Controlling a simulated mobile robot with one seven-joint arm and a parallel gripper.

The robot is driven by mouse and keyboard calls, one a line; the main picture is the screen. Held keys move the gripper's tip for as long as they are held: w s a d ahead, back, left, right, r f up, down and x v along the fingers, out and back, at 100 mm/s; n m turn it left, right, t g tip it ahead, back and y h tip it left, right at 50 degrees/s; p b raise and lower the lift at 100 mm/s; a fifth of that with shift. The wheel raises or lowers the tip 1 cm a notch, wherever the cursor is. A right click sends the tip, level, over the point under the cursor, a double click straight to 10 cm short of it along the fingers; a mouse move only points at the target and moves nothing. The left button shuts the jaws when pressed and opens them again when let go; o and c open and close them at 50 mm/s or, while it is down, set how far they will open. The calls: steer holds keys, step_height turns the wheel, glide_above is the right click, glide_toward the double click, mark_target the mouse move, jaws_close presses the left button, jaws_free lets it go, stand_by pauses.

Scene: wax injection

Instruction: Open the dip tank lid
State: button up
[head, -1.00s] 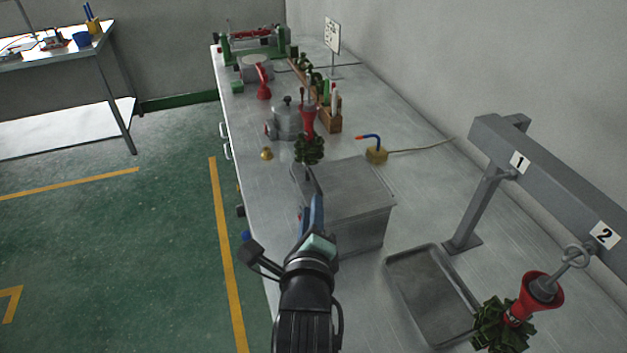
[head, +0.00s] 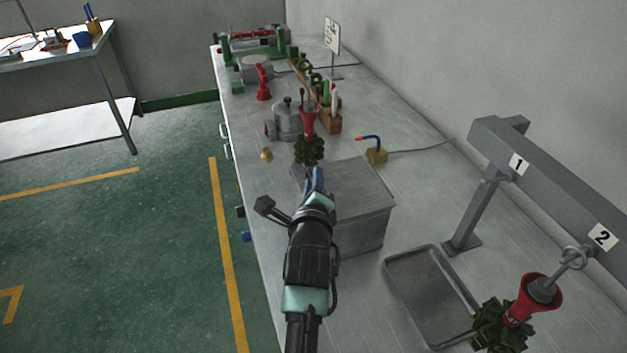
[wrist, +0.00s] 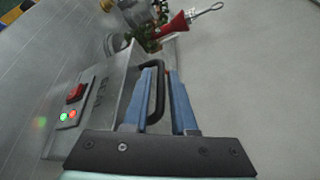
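The dip tank (head: 365,235) is a grey metal box on the bench, and its flat grey lid (head: 355,180) lies shut on top. In the wrist view the tank's front (wrist: 108,85) carries a red switch (wrist: 76,93) and red and green lights. A black handle (wrist: 158,92) shows between the blue fingers of my gripper (wrist: 163,82). The fingers stand apart on either side of its bar; I cannot tell whether they touch it. In the head view my gripper (head: 317,178) is at the lid's left side, and my arm hides the handle.
A red-based wax tree (head: 309,135) stands just behind the tank. An empty tray (head: 395,275) and a numbered rack (head: 550,165) holding another wax tree (head: 530,305) are at right.

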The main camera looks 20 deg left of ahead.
jaws_close()
stand_by(1.4)
